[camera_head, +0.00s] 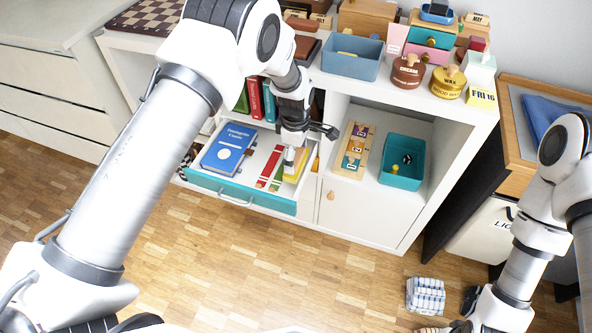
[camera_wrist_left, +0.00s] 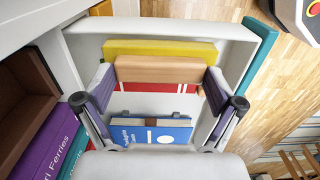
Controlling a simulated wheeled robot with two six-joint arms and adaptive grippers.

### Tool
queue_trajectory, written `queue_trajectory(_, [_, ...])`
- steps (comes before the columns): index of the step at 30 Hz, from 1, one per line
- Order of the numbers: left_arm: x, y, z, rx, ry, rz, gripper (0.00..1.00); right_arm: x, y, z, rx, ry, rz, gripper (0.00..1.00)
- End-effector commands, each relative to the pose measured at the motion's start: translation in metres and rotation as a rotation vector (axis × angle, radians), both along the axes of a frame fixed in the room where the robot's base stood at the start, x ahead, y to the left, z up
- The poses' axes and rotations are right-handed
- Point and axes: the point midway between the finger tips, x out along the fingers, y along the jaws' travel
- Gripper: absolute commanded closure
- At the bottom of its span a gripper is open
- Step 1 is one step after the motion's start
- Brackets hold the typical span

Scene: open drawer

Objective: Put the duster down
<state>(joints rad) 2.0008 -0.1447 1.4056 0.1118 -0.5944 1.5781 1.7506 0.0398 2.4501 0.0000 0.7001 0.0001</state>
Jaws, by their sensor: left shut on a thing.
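My left gripper (camera_head: 295,150) is over the right part of the open drawer (camera_head: 240,190), which has a teal front. In the left wrist view, its two fingers (camera_wrist_left: 160,80) close on the ends of a tan wooden block, seemingly the duster (camera_wrist_left: 160,68). A yellow item (camera_wrist_left: 160,48) lies just beyond the duster and a red item (camera_wrist_left: 140,87) shows beneath it. I cannot tell whether the duster touches them. A blue book (camera_head: 229,147) lies in the drawer's left part. My right arm is at the lower right; its fingers are not clear.
The open shelf right of the drawer holds a teal bin (camera_head: 402,160) and a wooden tray (camera_head: 353,150). A blue-grey bin (camera_head: 352,56) and stamps stand on the cabinet top. A checked cloth (camera_head: 425,295) lies at the lower right. The wooden floor before the drawer is clear.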

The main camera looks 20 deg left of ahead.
Motion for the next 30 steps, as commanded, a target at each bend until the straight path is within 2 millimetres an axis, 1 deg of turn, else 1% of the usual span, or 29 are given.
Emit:
queue_trajectory(6, [0.000,0.000,-0.036,0.000,0.001,-0.002,0.39,0.000,0.000,-0.009,0.000,0.000,0.000,1.00])
queue_trajectory(7, [0.000,0.000,-0.039,0.000,0.000,-0.002,0.39,0.000,0.000,-0.009,0.000,0.000,0.000,1.00])
queue_trajectory(14, [0.001,0.000,-0.040,0.000,-0.002,-0.002,0.39,0.000,0.000,-0.008,0.000,0.001,0.000,1.00])
queue_trajectory(18, [0.000,0.000,-0.044,0.000,-0.002,-0.002,0.39,0.000,0.000,-0.011,0.000,0.000,0.000,1.00])
queue_trajectory(19, [0.001,0.000,-0.044,0.000,-0.002,-0.002,0.00,0.000,0.000,-0.010,0.000,0.001,0.000,1.00])
queue_trajectory(28, [0.000,0.000,-0.043,0.000,-0.002,-0.002,0.00,0.000,0.000,-0.010,0.000,0.001,0.000,1.00])
queue_trajectory(30, [0.000,0.000,-0.040,0.000,-0.002,-0.002,0.00,0.000,0.000,-0.008,0.000,0.001,0.000,1.00])
